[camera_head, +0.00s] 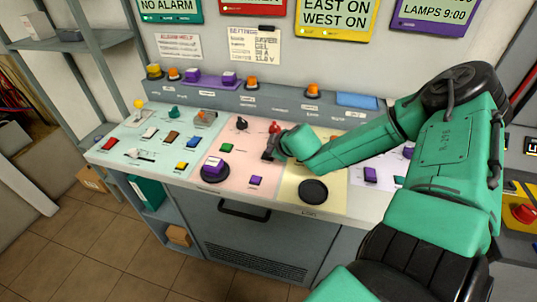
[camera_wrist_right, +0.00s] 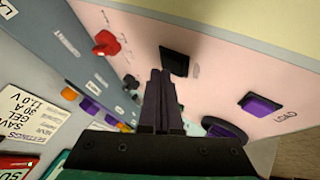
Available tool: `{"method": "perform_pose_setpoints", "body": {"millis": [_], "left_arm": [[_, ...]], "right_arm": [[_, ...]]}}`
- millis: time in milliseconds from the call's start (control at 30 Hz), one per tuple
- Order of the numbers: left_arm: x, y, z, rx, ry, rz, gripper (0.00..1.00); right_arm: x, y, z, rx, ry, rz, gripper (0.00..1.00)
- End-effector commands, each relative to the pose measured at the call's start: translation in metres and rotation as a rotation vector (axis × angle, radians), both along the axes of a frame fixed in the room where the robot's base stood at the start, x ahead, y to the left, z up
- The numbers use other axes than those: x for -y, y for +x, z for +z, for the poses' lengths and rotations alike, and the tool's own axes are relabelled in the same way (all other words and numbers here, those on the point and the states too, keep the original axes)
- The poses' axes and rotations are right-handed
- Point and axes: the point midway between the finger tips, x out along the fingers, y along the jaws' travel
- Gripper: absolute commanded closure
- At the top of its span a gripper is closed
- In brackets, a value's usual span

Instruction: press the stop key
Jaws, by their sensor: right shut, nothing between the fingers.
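My right gripper (camera_head: 268,156) is shut and empty over the pink panel (camera_head: 212,188) of the console. It also shows in the right wrist view (camera_wrist_right: 161,75), its fingertips just beside a square black key (camera_wrist_right: 173,61). I cannot tell whether they touch the key. The label beside this key is too small to read, so I cannot confirm that it is the stop key. A red knob (camera_head: 274,127) stands behind the gripper, and a purple key (camera_head: 257,181) marked LOAD lies nearer the front. My left gripper is not in view.
A green key (camera_head: 227,148), a black knob (camera_head: 241,123) and a round purple-topped dial (camera_head: 214,170) share the pink panel. A black disc (camera_head: 313,191) lies on the yellow panel. Several switches fill the pale green panel (camera_head: 120,150). A raised ledge (camera_head: 285,103) runs behind.

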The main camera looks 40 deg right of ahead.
Motion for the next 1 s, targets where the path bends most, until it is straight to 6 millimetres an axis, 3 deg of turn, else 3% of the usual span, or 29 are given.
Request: {"method": "perform_pose_setpoints", "body": {"millis": [1000], "left_arm": [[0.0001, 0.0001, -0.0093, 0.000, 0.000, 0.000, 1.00]], "right_arm": [[0.0000, -0.0005, -0.0103, -0.001, 0.001, -0.001, 1.00]]}}
